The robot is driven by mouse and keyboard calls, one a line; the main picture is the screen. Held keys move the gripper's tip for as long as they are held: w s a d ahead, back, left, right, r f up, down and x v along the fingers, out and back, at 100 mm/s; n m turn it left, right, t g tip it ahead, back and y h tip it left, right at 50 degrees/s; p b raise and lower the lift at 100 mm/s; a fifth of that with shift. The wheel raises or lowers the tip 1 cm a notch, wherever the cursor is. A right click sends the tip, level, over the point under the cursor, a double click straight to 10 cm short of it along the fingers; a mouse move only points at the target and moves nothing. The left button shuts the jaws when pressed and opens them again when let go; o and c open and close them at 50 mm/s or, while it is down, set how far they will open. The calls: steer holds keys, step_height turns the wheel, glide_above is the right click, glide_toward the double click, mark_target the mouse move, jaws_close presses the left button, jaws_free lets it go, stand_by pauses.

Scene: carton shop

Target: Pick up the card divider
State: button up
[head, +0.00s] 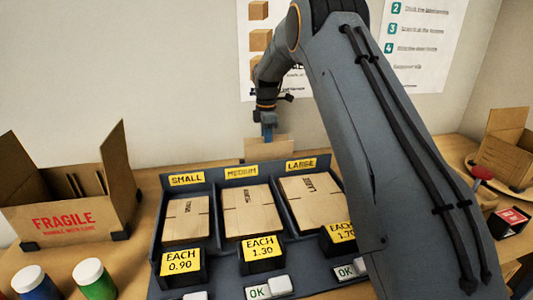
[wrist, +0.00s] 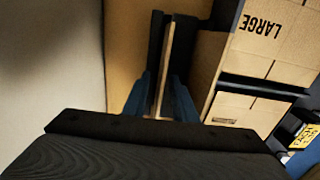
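The card divider (head: 283,147) is a thin tan card standing upright behind the dark display tray in the head view. In the wrist view its thin edge (wrist: 167,62) runs up between the two blue fingers. My gripper (head: 267,133) points down at the divider's top, roughly mid-width. In the wrist view my gripper (wrist: 160,88) has one finger on each side of the card, close to it. I cannot tell whether the fingers touch it. The divider's lower part is hidden behind the tray in the head view.
The display tray (head: 222,178) holds flat cartons labelled small, medium and large, just in front of the divider. An open FRAGILE box (head: 115,207) with upright cards stands at left. Two jars (head: 92,279) stand at front left. A wall rises close behind. Another open box (head: 507,155) is at right.

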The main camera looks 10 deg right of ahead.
steer(key=shift+f, duration=0.3)
jaws_close()
step_height(320, 180, up, 12)
steer(key=shift+f, duration=0.1)
step_height(320, 180, up, 15)
steer(key=p, duration=1.1)
stand_by(0.4)
